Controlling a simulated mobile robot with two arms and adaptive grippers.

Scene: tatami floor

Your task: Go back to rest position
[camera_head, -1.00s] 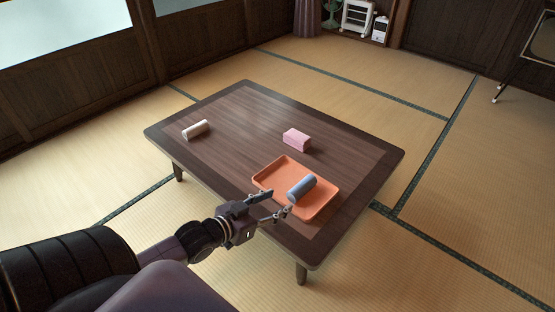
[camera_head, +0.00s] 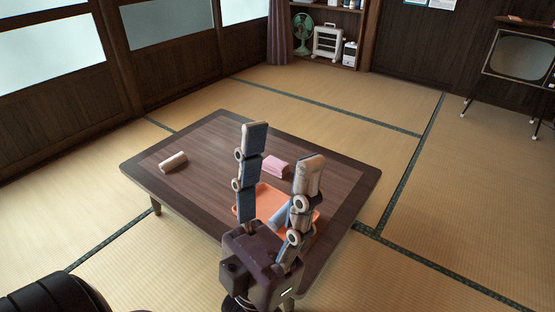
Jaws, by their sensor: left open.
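My left gripper (camera_head: 278,175) is raised upright close to the camera, its two fingers spread apart and empty. It stands in front of the low table and covers part of the orange tray (camera_head: 268,203). A blue-grey cylinder (camera_head: 281,214) lies in the tray, partly hidden behind the right finger. A pink block (camera_head: 275,166) lies on the table beyond the tray, just right of the left finger in the picture. A cream cylinder (camera_head: 173,162) lies on the table's left side. My right gripper is not in view.
The dark wooden low table (camera_head: 207,149) stands on tatami with open floor around it. An old television (camera_head: 520,55) stands at the right. A shelf with a green fan (camera_head: 302,33) and a white heater (camera_head: 327,42) is at the back.

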